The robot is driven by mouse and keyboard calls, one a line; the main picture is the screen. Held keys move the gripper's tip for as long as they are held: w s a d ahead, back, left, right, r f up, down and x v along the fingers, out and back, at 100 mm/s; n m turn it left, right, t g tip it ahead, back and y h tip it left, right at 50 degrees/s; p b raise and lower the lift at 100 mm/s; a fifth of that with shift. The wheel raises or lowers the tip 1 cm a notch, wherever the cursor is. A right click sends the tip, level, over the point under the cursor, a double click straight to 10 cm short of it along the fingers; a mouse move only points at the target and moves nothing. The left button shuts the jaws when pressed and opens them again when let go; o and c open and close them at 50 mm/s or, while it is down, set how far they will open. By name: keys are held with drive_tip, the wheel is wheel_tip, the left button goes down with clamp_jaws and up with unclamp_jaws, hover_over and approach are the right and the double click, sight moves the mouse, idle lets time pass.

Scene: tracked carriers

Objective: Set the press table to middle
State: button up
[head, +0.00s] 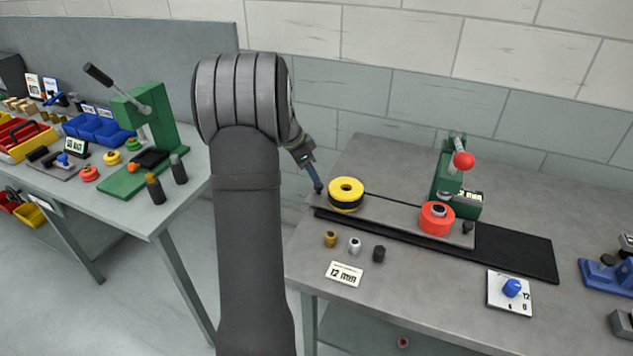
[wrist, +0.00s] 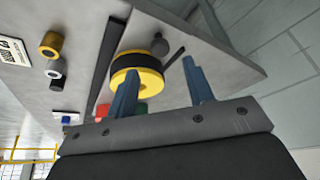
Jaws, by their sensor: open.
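The press table is a long grey plate (head: 392,214) on a black rail (head: 520,256), under a green press (head: 446,180) with a red ball on its lever. A yellow and black ring (head: 346,192) sits at the plate's left end and a red ring (head: 437,218) near its right end, by the press. A dark knob (head: 468,227) stands at the right end; another knob (wrist: 158,46) shows beyond the yellow ring in the wrist view. My gripper (head: 316,183) is open and empty just left of the plate. In the wrist view its blue fingers (wrist: 160,72) are beside the yellow ring (wrist: 138,70); contact is unclear.
Brass, white and black bushings (head: 354,245) and a 12 mm card (head: 344,273) lie in front of the rail. A dial plate with a blue knob (head: 511,289) is at front right. Blue fixtures (head: 605,276) stand far right. A second table (head: 190,205) is left.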

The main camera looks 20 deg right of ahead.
sight(318, 185)
drive_tip(key=x, duration=0.6)
